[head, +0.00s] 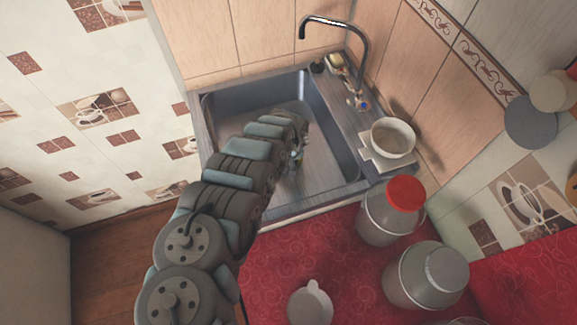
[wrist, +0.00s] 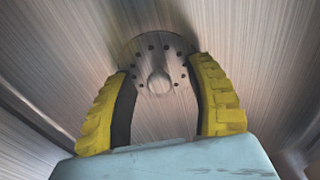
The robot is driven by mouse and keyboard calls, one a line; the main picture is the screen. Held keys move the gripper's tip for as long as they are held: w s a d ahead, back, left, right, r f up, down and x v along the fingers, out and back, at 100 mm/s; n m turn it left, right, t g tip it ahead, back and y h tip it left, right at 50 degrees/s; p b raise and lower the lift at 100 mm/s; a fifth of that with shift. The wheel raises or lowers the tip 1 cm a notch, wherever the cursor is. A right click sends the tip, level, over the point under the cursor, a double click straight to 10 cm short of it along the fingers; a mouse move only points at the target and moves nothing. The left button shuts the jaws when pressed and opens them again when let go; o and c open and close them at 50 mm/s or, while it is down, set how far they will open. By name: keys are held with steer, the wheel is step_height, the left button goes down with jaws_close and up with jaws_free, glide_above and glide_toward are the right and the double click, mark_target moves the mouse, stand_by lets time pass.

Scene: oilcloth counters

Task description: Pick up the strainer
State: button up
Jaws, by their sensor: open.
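The strainer (wrist: 159,82) is a round metal disc with a ring of small holes and a central knob, lying flat on the sink bottom in the wrist view. My gripper (wrist: 160,68) is open, with its two yellow ribbed fingers apart, one on each side of the knob. The fingertips overlap the disc's edges in the picture. Whether they touch it I cannot tell. In the head view my arm reaches into the steel sink (head: 226,103); the strainer is hidden behind it, and the fingers cannot be made out clearly.
A black faucet (head: 334,22) arches over the sink's back edge. A bowl (head: 392,137) stands right of the sink. A red-lidded jar (head: 388,215), a grey-lidded jar (head: 425,275) and a small pale cup (head: 311,304) stand on the red oilcloth counter (head: 285,262). The sink walls surround my gripper.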

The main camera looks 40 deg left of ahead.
mark_target(285, 168)
jaws_close()
steer(key=shift+r, duration=0.1)
steer(key=shift+r+p, duration=0.35)
steer(key=shift+r, duration=0.45)
steer(key=r, duration=0.1)
steer(key=s+r, duration=0.1)
steer(key=r, duration=0.1)
steer(key=shift+s+a+p, duration=0.1)
steer(key=shift+s+p, duration=0.15)
steer(key=shift+p, duration=0.15)
steer(key=s+r+p, duration=0.8)
steer(key=s, duration=0.4)
steer(key=shift+s+a+p, duration=0.25)
steer(key=shift+p, duration=0.1)
